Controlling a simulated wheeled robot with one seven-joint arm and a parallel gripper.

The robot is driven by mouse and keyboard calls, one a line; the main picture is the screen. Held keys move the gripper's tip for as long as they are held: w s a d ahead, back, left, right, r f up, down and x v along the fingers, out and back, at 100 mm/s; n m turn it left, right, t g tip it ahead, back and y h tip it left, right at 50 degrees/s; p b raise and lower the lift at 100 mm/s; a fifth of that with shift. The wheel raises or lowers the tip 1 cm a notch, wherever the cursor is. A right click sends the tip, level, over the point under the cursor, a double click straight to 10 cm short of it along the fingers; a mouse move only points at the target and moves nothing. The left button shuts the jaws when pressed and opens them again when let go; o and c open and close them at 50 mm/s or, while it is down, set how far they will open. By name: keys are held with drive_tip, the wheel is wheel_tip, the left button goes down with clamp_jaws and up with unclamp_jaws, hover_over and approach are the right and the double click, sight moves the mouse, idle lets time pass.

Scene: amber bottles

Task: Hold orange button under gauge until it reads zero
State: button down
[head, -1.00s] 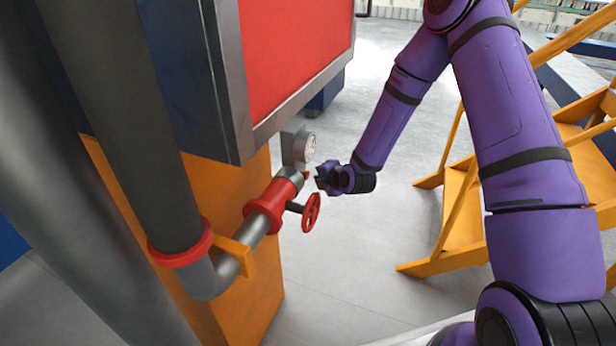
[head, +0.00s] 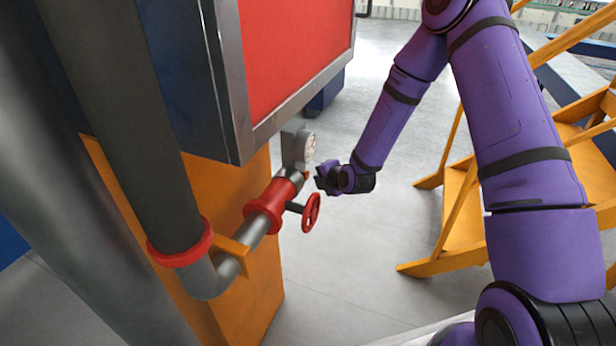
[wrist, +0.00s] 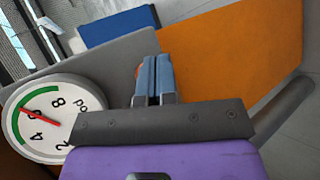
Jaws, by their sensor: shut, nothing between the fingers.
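The round white gauge (head: 310,147) is on a grey block at the end of the pipe in the head view. In the wrist view the gauge (wrist: 42,118) shows a red needle between the 4 and the 8, on the green arc, not at zero. The small orange button (head: 306,175) shows below the gauge. In the wrist view a sliver of the button (wrist: 139,71) shows at the left fingertip, mostly hidden by the fingers. My gripper (head: 319,178) is shut and empty, its tips at the button; I cannot tell whether they touch it.
A red handwheel (head: 311,213) sits on the pipe (head: 247,233) just below my gripper. A red-and-blue cabinet (head: 290,60) hangs above, and an orange block (head: 262,290) stands behind the pipe. Yellow steps (head: 460,215) are at right. The floor between is clear.

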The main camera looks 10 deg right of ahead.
drive_tip(key=shift+w+a, duration=0.25)
drive_tip(key=shift+a, duration=0.05)
drive_tip(key=shift+w+a, duration=0.25)
drive_tip(key=shift+a, duration=0.15)
idle(2.2)
idle(1.7)
drive_tip(key=shift+s+d, duration=0.55)
drive_tip(key=shift+d, duration=0.2)
drive_tip(key=shift+d, duration=0.1)
drive_tip(key=shift+s+d, duration=0.75)
drive_tip(key=shift+d, duration=0.2)
drive_tip(key=shift+s+d, duration=0.7)
drive_tip(key=shift+d, duration=0.25)
